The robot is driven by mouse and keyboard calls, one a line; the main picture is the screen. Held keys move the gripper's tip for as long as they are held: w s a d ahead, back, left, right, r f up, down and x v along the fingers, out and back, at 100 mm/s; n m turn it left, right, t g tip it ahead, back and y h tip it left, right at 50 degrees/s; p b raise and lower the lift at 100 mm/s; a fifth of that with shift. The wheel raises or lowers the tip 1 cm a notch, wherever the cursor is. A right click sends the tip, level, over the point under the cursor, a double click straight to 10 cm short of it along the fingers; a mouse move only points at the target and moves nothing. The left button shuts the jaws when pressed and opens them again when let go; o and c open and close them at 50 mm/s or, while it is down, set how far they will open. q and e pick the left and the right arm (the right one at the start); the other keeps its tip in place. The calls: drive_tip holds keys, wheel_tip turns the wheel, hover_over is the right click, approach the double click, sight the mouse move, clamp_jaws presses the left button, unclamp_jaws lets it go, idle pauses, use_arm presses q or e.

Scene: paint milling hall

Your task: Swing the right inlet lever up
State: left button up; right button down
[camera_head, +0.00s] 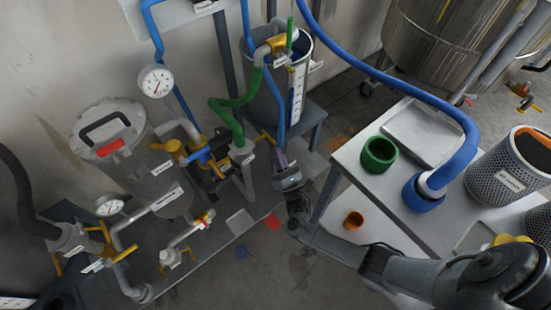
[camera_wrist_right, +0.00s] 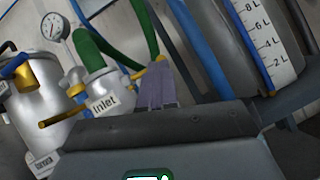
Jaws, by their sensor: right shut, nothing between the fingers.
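The inlet valve (camera_head: 242,152) sits at the lower end of the green hose, right of the silver vessel. A yellow lever (camera_head: 268,138) sticks out on its right side. In the right wrist view, the valve body with its "Inlet" label (camera_wrist_right: 103,104) is left of the fingers. Part of the yellow lever (camera_wrist_right: 150,73) shows just behind the fingertips, partly hidden by them. My right gripper (camera_head: 281,160) is shut and empty, its fingertips close to the lever. I cannot tell whether they touch. My left gripper is not in view.
The silver vessel (camera_head: 112,150) and several yellow-handled valves stand left. A grey bucket with a scale (camera_head: 270,95) stands behind my gripper on a blue-grey stand. A white table (camera_head: 353,185) with a green ring (camera_head: 379,155) and a blue hose (camera_head: 410,90) is right.

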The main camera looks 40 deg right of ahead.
drive_tip(key=shift+d+r+n+t+y+p, duration=0.25)
drive_tip(key=shift+n+y, duration=0.35)
drive_tip(key=shift+n, duration=0.35)
drive_tip(key=shift+r+n+t+y+p, duration=0.2)
drive_tip(key=shift+r+n+y, duration=0.15)
drive_tip(key=shift+n+y, duration=0.45)
drive_tip(key=shift+n, duration=0.35)
